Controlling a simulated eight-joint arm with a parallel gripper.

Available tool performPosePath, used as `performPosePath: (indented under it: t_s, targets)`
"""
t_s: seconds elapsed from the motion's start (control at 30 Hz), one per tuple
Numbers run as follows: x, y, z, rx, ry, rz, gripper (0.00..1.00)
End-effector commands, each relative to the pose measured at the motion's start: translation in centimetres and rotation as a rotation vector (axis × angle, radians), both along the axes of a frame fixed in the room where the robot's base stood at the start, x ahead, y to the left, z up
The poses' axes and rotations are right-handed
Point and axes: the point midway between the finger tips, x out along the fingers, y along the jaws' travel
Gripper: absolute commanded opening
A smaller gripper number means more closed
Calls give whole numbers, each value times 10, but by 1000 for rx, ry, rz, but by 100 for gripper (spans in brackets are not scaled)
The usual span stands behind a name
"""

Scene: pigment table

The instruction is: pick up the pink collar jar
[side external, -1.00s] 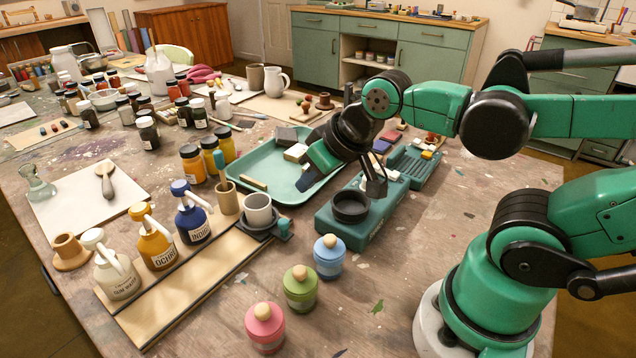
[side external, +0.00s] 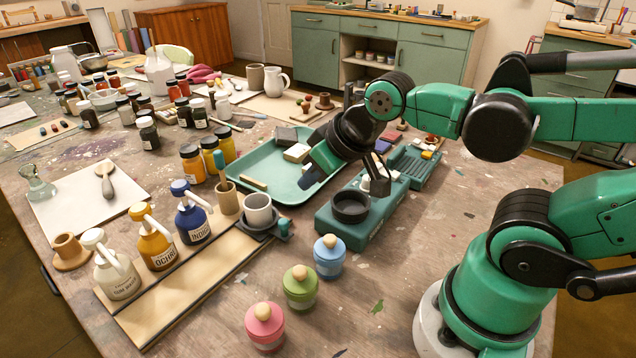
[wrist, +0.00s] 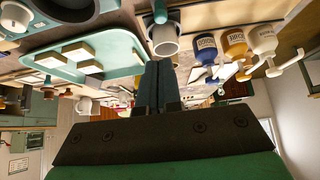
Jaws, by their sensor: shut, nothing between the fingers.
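The pink collar jar (side external: 265,326) stands upright on the table at the front, with a pale round stopper. It is the nearest of a row with a green jar (side external: 300,288) and a blue jar (side external: 329,257). My gripper (side external: 309,177) is over the teal tray, well behind and above the pink jar. In the wrist view its two fingers (wrist: 158,88) are together and hold nothing. The pink jar does not show clearly in the wrist view.
The teal tray (side external: 262,152) holds small blocks. A teal device with a black ring (side external: 351,206) stands between my gripper and the jars. Table right of the jars is clear.

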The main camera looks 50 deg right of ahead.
Motion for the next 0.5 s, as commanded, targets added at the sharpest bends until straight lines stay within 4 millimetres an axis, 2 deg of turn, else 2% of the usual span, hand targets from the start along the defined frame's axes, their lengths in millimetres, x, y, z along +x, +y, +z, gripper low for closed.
performPosePath:
  t_s: [0.03,0.27,0.3,0.5]
  targets:
    - [0,0,0,0,0,0,9]
    - [0,0,0,0,0,0,74]
    - [0,0,0,0,0,0,77]
    - [0,0,0,0,0,0,77]
